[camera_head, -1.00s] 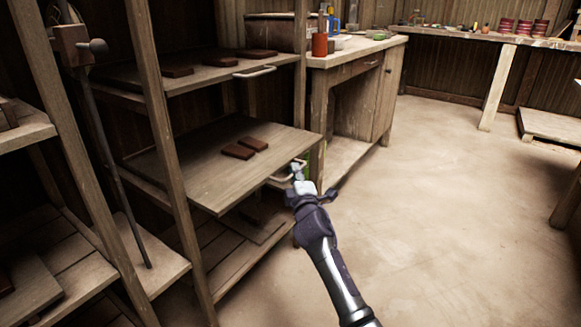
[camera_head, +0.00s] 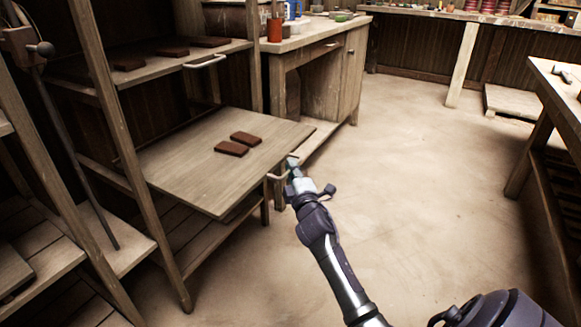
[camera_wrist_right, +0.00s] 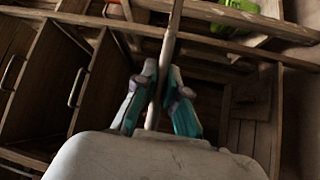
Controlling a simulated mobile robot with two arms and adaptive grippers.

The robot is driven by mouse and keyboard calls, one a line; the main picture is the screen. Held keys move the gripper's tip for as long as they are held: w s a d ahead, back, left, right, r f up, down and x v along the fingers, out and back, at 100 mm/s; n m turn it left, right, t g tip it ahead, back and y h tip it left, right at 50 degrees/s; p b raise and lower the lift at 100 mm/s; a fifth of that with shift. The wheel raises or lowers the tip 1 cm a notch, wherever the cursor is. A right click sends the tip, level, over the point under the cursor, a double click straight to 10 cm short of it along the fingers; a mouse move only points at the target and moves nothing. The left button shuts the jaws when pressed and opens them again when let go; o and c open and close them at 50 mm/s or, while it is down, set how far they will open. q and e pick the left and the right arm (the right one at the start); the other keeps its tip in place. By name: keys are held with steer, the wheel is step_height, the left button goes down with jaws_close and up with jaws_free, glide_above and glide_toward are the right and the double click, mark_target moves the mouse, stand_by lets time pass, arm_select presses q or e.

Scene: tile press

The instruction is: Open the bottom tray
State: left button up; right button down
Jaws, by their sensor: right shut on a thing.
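The bottom tray (camera_head: 190,172) is a flat wooden board standing well out of the rack at the left of the head view. Two brown tiles (camera_head: 238,144) lie on it. A light bar handle (camera_head: 277,177) is on its front edge. My right gripper (camera_head: 292,168) is shut on this handle, at the tray's front right. In the right wrist view, the teal fingers (camera_wrist_right: 158,97) close around the pale handle bar (camera_wrist_right: 172,45). My left gripper is not in view.
An upper tray (camera_head: 165,72) with several brown tiles and its own handle (camera_head: 205,61) sits above. A wooden bench (camera_head: 310,42) stands behind the rack. A table (camera_head: 555,90) is at the right. The floor between is clear.

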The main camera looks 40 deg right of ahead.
steer(key=shift+f, duration=0.1)
steer(key=c, duration=1.2)
jaws_free()
steer(key=v, duration=1.2)
steer(key=shift+w+a, duration=0.1)
